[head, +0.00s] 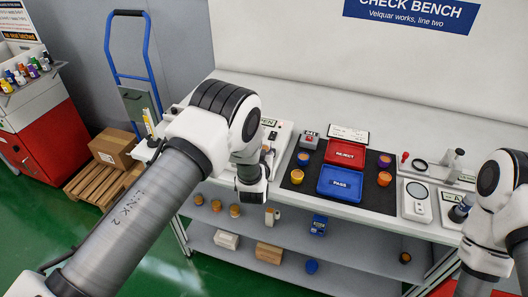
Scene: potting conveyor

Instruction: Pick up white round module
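I cannot clearly pick out a white round module in the head view. My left gripper (252,198) hangs pointing down at the bench's front edge, left of the mat. Its fingers are dark and too small to tell open from shut.
A red REJECT tray (346,154) and a blue PASS tray (340,183) sit on the mat. A white device (417,201) stands to their right. A shelf (335,256) with several pieces runs under the bench. Cartons (113,148) on a pallet stand at left.

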